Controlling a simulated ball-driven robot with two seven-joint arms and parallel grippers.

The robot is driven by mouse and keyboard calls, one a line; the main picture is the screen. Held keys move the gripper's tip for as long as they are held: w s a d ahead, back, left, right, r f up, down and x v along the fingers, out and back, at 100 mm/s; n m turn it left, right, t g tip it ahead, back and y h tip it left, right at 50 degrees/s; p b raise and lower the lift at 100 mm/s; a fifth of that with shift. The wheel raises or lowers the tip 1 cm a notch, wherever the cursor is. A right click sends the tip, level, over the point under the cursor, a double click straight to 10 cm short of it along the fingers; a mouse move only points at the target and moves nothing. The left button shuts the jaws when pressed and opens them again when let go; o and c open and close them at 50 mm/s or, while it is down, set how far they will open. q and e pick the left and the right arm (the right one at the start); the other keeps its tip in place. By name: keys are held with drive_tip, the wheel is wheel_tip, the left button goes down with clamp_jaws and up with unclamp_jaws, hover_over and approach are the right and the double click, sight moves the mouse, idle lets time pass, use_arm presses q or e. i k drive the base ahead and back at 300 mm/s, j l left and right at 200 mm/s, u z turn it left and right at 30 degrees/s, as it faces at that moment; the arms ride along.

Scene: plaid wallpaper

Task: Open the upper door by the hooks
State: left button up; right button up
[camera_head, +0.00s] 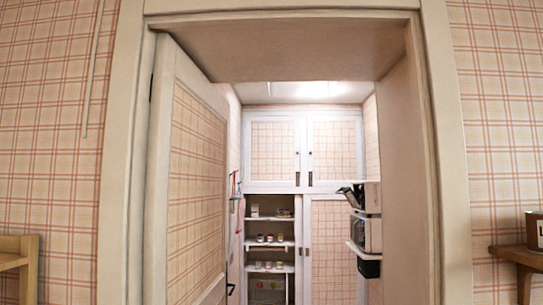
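The upper cupboard has two plaid, white-framed doors, a left one (272,148) and a right one (335,148), at the back of the small room beyond the doorway. Both look shut. Neither of my grippers is in view.
A plaid door (195,185) stands open inward on the doorway's left. Below the cupboard are open shelves with jars (270,238) and a lower door (333,250). Appliances (367,235) jut from the right wall. A wooden shelf (510,252) holds a can (535,232).

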sight(272, 144)
drive_tip(key=i+z, duration=0.2)
drive_tip(key=i, duration=3.2)
drive_tip(key=i+u, duration=0.1)
drive_tip(key=i, duration=0.8)
drive_tip(key=i+u, duration=0.1)
drive_tip(key=i, duration=0.85)
drive_tip(key=i+l+u, duration=0.1)
drive_tip(key=i, duration=0.8)
drive_tip(key=i+l+u, duration=0.45)
drive_tip(key=i+l, duration=0.25)
drive_tip(key=i, duration=0.2)
drive_tip(key=i+l+u, duration=0.5)
drive_tip(key=i+l, duration=0.25)
drive_tip(key=l, duration=0.25)
